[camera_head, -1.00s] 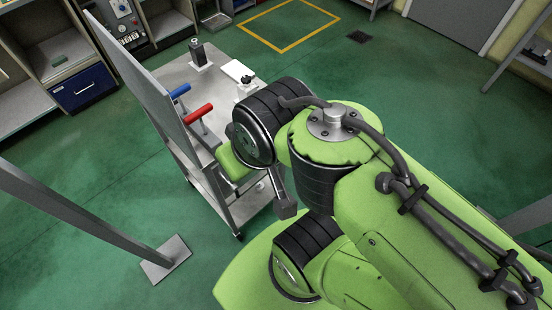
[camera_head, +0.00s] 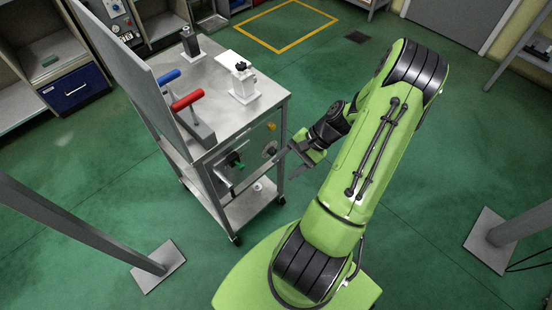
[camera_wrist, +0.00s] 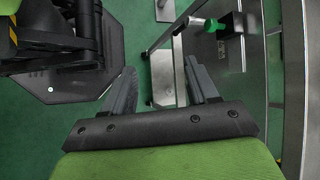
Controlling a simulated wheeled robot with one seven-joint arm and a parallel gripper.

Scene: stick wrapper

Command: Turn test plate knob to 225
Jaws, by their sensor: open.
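The front panel of the metal cart is the likely test plate (camera_head: 252,157). It carries a round grey knob (camera_head: 269,149) at its right and a dark fitting with a green handle (camera_head: 237,164) at its left. My gripper (camera_head: 294,158) is just right of the round knob; I cannot tell whether they touch. In the wrist view my gripper (camera_wrist: 162,80) is open, with nothing seen between its fingers. There the plate (camera_wrist: 240,85) stands edge-on at the right, with the green handle (camera_wrist: 211,25) near the top. Any dial marks are too small to read.
The cart top (camera_head: 220,75) holds red (camera_head: 187,99) and blue (camera_head: 166,76) handles, a white fixture (camera_head: 243,85) and a dark canister (camera_head: 190,42). A tall upright panel (camera_head: 115,70) lines its left side. Grey posts (camera_head: 80,225) stand at left and right. Green floor is clear behind the arm.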

